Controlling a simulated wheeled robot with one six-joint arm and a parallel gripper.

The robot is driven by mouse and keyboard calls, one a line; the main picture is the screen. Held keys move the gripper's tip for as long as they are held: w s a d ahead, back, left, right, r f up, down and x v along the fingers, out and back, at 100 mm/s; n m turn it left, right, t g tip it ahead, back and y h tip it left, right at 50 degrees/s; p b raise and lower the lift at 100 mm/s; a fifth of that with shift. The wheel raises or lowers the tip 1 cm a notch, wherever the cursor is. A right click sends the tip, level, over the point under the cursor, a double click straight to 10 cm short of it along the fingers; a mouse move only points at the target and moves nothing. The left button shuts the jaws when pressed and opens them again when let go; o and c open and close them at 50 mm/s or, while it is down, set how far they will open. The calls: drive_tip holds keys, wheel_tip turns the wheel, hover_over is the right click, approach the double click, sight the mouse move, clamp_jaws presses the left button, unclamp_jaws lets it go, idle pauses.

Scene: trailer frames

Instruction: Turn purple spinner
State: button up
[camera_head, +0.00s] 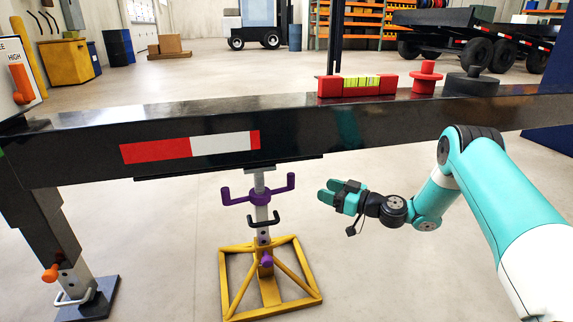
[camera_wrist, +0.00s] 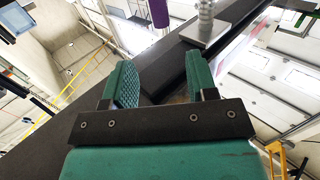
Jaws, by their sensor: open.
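The purple spinner (camera_head: 260,197) is a collar with two upturned arms on the grey post of a yellow-based jack stand, under the black trailer beam. A purple piece (camera_wrist: 160,12), probably one arm of the spinner, shows at the top edge of the wrist view, beside a threaded screw (camera_wrist: 206,12). My gripper (camera_head: 327,191) is open and empty to the right of the spinner, at about its height in the picture. It points left and does not touch the spinner. Its two teal fingers (camera_wrist: 160,80) stand apart in the wrist view.
The black beam (camera_head: 80,150) crosses above the spinner. A black hook (camera_head: 264,221) and a small purple knob (camera_head: 267,260) sit lower on the post. The yellow base (camera_head: 308,296) stands on the floor. A red level (camera_head: 357,86) and red spool (camera_head: 426,78) rest on the beam.

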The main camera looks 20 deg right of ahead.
sight(294, 180)
drive_tip(key=b+x, duration=0.6)
drive_tip(key=x, duration=0.7)
drive_tip(key=shift+w+a+f, duration=0.15)
drive_tip(key=shift+w+a, duration=0.4)
drive_tip(key=shift+w, duration=0.05)
drive_tip(key=shift+r, duration=0.2)
clamp_jaws()
